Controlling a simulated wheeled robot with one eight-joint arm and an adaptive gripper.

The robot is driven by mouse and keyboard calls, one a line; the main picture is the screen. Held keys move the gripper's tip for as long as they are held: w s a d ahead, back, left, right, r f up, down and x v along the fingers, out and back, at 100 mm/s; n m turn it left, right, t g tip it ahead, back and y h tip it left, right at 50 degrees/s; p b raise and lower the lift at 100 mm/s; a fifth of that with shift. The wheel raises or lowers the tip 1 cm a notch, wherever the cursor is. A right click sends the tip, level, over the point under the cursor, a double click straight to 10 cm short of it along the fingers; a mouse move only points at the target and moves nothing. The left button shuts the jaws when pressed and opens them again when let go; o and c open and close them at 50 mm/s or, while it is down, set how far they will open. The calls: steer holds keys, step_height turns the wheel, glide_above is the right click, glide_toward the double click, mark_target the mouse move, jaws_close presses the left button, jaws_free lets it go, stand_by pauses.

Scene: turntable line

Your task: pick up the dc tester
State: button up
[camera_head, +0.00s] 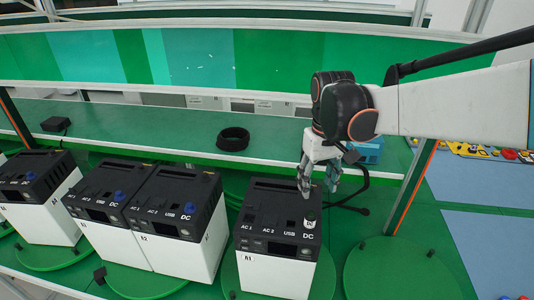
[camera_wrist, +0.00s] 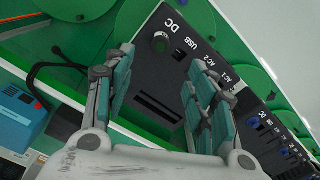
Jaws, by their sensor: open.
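My gripper (camera_head: 318,183) points down above the back of this unit. It is open and empty, with clear space between its fingers in the wrist view (camera_wrist: 157,75). The gap between fingers and cylinder is hard to judge.
Several similar black-topped units (camera_head: 172,236) with blue knobs stand to the left. A blue device (camera_head: 370,151) with a black cable lies on the shelf behind my gripper. A black ring (camera_head: 233,139) lies further left. An empty green disc (camera_head: 400,272) is at right.

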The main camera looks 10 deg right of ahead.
glide_above(311, 215)
step_height(311, 215, down, 7)
steer(key=shift+d+f, duration=0.1)
steer(key=shift+d, duration=0.05)
steer(key=shift+f, duration=3.25)
steer(key=c, duration=1.2)
